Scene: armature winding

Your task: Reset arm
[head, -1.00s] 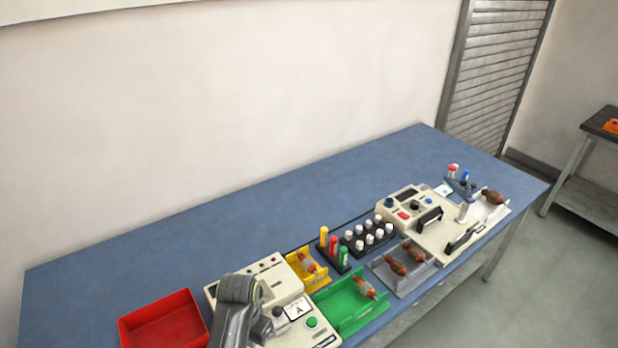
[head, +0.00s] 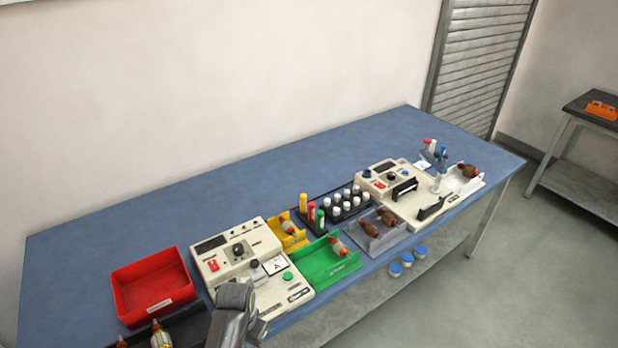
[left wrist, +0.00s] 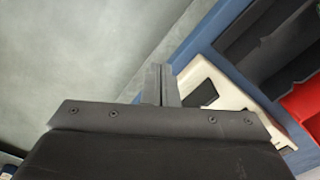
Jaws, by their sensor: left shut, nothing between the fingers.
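My left gripper (left wrist: 161,86) shows in the left wrist view with its two fingers together and nothing between them. Behind the fingers are the grey floor and the blue table's edge, with a cream machine beside them. In the head view my left arm (head: 234,312) comes up from the bottom edge and covers the lower left corner of the cream machine (head: 225,262); the fingertips cannot be made out there. My right gripper is in neither view.
A red bin (head: 138,278) stands left of the machine, above a dark tray (head: 184,332) with armatures. Right are a yellow tray (head: 299,241), a green tray (head: 318,268), a grey tray (head: 392,243) and a second cream machine (head: 425,205). The blue table's back (head: 250,180) is clear.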

